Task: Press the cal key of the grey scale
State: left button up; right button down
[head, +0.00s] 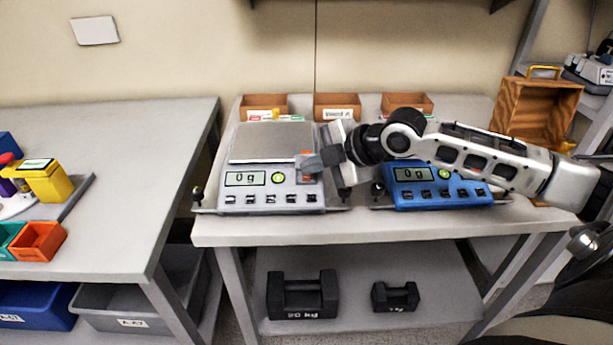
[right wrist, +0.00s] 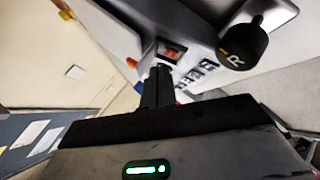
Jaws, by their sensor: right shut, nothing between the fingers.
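The grey scale (head: 240,199) stands at the left of the table in the head view, with a bare pan on top. Its display reads 0 g, with a green round mark beside it. A row of dark keys runs along its front; their labels are too small to read. An orange-red patch (head: 305,178) shows at the right of its panel, partly covered by my right gripper (head: 308,163). That gripper is shut and empty, over the scale's right side. In the right wrist view its fingers (right wrist: 160,78) point toward a red-orange patch (right wrist: 172,52). Contact cannot be told.
A blue scale (head: 437,195) reading 0 g stands to the right, under my right arm. Wooden bins (head: 337,106) line the back. A wooden crate (head: 537,110) is at the right. Black weights (head: 302,296) sit on the lower shelf.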

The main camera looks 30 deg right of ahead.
aim_at(313, 190)
jog(key=shift+f, duration=0.1)
jog(key=shift+w+f, duration=0.15)
jog(key=shift+f, duration=0.15)
jog(key=shift+d+f, duration=0.1)
jog(key=shift+f, duration=0.25)
dwell(0.8)
jog(key=shift+r+p, duration=0.7)
jog(key=shift+p, duration=0.35)
jog(key=shift+r, duration=0.15)
jog(key=r+p, duration=0.1)
jog(key=s+r+p, duration=0.1)
jog(key=r+p, duration=0.1)
jog(key=a+r+p, duration=0.1)
jog(key=p, duration=0.1)
jog(key=shift+s+r, duration=0.2)
jog(key=shift+r, duration=0.1)
